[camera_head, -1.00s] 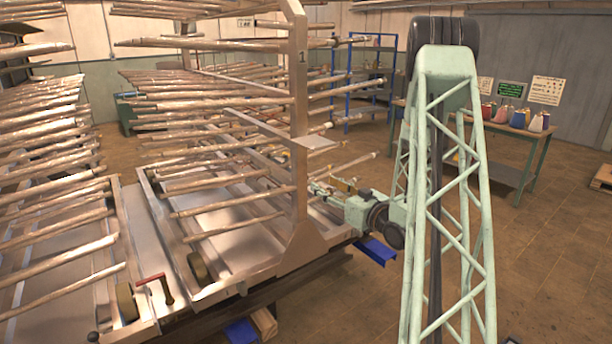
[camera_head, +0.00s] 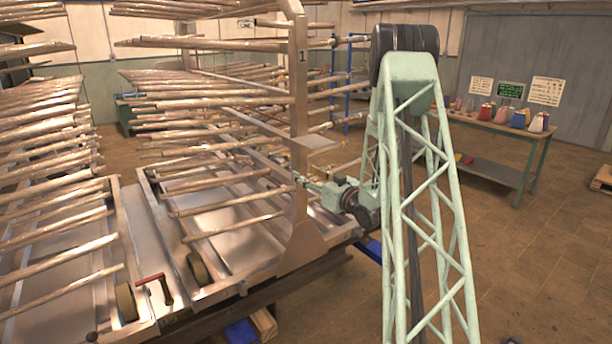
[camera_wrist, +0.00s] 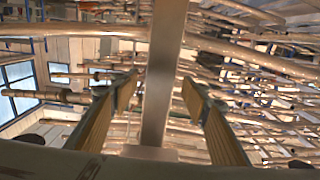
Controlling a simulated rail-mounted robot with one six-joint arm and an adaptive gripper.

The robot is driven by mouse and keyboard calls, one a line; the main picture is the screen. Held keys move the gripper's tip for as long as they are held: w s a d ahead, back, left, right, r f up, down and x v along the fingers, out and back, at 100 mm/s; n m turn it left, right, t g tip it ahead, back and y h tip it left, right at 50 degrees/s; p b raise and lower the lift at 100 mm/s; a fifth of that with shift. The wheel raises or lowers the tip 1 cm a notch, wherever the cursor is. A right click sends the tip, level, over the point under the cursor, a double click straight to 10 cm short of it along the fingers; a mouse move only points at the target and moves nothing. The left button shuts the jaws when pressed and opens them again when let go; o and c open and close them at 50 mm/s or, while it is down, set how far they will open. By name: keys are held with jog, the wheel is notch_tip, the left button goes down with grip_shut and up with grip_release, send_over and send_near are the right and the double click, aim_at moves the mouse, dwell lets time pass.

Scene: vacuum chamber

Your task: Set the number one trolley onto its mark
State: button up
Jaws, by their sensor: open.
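The number one trolley (camera_head: 300,120) is a metal rack with long rods on both sides of a tall upright. A "1" is printed high on that upright. It stands on a railed metal platform (camera_head: 125,225). My gripper (camera_head: 304,181) is at the upright's right side, low down, and its tips are partly hidden there. In the wrist view the upright (camera_wrist: 163,55) runs between my two open fingers (camera_wrist: 160,90), with gaps on both sides. I cannot make out the trolley's mark.
Another rod rack (camera_head: 45,150) stands close on the left. A red-handled lever (camera_head: 155,285) sits at the platform's front edge. The floor at right (camera_head: 540,250) is mostly clear.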

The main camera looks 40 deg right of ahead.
aim_at(296, 168)
jog(key=shift+w, duration=0.35)
jog(key=shift+c, duration=0.7)
jog(key=c, duration=1)
jog(key=shift+w+r+b, duration=0.1)
jog(key=shift+w+b, duration=0.2)
jog(key=shift+w, duration=0.25)
jog(key=w, duration=0.2)
jog(key=w+b, duration=0.1)
jog(key=w, duration=0.3)
jog(key=shift+d, duration=0.25)
jog(key=shift+s, duration=0.2)
jog(key=o, duration=1.1)
jog(key=shift+o, duration=0.2)
jog(key=shift+s, duration=0.1)
jog(key=s, duration=1.1)
jog(key=shift+s+a, duration=0.4)
jog(key=shift+a, duration=0.05)
